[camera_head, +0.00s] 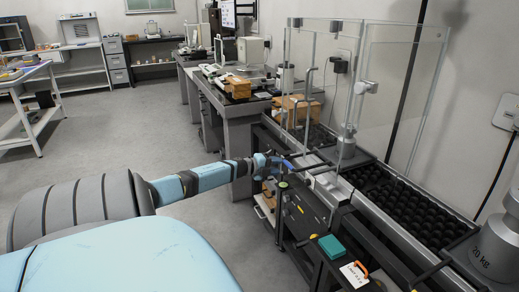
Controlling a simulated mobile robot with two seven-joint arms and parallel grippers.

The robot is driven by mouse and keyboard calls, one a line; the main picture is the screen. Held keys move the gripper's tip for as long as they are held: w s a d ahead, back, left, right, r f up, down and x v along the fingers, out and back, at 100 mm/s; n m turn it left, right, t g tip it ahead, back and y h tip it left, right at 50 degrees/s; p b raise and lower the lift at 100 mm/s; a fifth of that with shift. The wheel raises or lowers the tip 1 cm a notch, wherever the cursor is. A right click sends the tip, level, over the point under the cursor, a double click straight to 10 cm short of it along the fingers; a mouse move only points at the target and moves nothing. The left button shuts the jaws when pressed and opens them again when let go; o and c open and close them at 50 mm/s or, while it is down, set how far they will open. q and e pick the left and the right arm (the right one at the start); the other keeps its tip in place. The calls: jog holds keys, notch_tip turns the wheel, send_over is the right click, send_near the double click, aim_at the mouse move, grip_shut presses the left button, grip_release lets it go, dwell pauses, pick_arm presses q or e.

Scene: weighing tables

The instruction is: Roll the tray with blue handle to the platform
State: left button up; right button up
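My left arm reaches in from the left, and its gripper (284,166) is at the near edge of the long weighing bench. The gripper is small and dark here; I cannot tell whether its fingers are open or shut, or whether they touch anything. A metal rail track (322,180) runs along the bench just beyond it. I cannot clearly make out a tray with a blue handle; the gripper area hides part of the track. My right gripper is not in view.
Beds of black balls (425,212) lie behind the track. A large 20 kg weight (492,250) stands at the right. A teal box (332,247) and a white card with an orange clip (354,274) lie in front. Open grey floor (110,150) lies to the left.

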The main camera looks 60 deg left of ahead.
pick_arm(q)
jog(key=p+v, duration=0.2)
jog(key=v, duration=0.5)
jog(key=shift+s, duration=0.25)
jog(key=shift+a+r, duration=0.1)
